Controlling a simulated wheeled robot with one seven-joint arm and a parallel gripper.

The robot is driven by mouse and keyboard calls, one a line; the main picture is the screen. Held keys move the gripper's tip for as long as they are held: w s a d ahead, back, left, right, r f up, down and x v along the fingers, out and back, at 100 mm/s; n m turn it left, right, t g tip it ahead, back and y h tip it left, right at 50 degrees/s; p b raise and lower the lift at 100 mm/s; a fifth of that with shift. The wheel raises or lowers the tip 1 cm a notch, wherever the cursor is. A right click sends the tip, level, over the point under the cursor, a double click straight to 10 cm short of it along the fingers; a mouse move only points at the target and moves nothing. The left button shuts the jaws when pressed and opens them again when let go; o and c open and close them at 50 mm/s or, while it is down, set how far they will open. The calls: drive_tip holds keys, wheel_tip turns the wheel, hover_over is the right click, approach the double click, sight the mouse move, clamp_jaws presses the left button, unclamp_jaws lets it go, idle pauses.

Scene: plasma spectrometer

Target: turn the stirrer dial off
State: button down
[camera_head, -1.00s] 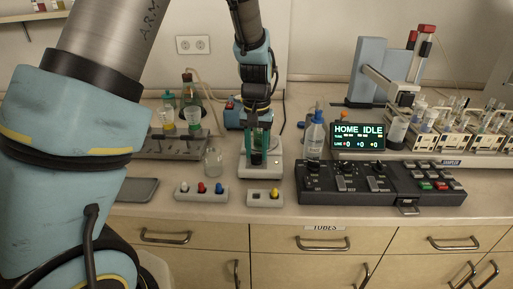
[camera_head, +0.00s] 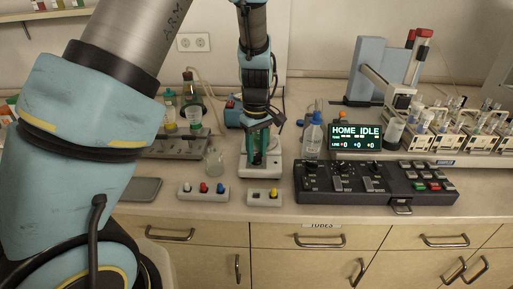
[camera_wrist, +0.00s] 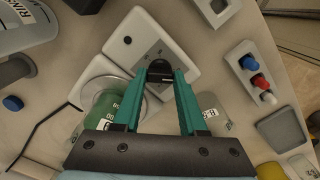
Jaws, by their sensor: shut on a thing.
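The stirrer is a low white unit, seen on the bench in the head view (camera_head: 262,175) and close up in the wrist view (camera_wrist: 147,38). Its black dial (camera_wrist: 160,68) sits on a grey panel. My gripper (camera_wrist: 162,78) has its green fingers on either side of the dial, shut on it. My gripper also shows over the stirrer in the head view (camera_head: 257,158). A glass with green contents (camera_wrist: 104,112) stands on the stirrer's round plate beside the fingers. The fingers hide part of the dial, and its exact setting cannot be read.
An empty glass beaker (camera_head: 214,162) stands just left of the stirrer. Small button boxes (camera_head: 203,192) lie in front. A clear bottle (camera_head: 312,140) and a black control panel (camera_head: 375,183) stand to the right. Bare bench shows at the front edge.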

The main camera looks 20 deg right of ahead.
sight(256, 154)
drive_tip(key=shift+w+n, duration=0.1)
drive_tip(key=shift+n, duration=0.5)
drive_tip(key=shift+c, duration=2.3)
unclamp_jaws()
wheel_tip(256, 154, up, 11)
drive_tip(key=b, duration=0.2)
drive_tip(key=shift+f, duration=0.1)
drive_tip(key=s+a+f+m, duration=0.1)
drive_tip(key=s+a+m, duration=0.1)
drive_tip(key=a, duration=1.3)
drive_tip(key=s+a+f+m+t, duration=0.1)
drive_tip(key=s+a+m, duration=0.1)
drive_tip(key=a, duration=1.3)
drive_tip(key=shift+s+a+f+m+t, duration=0.25)
drive_tip(key=shift+f+m+t, duration=0.1)
drive_tip(key=shift+m, duration=0.35)
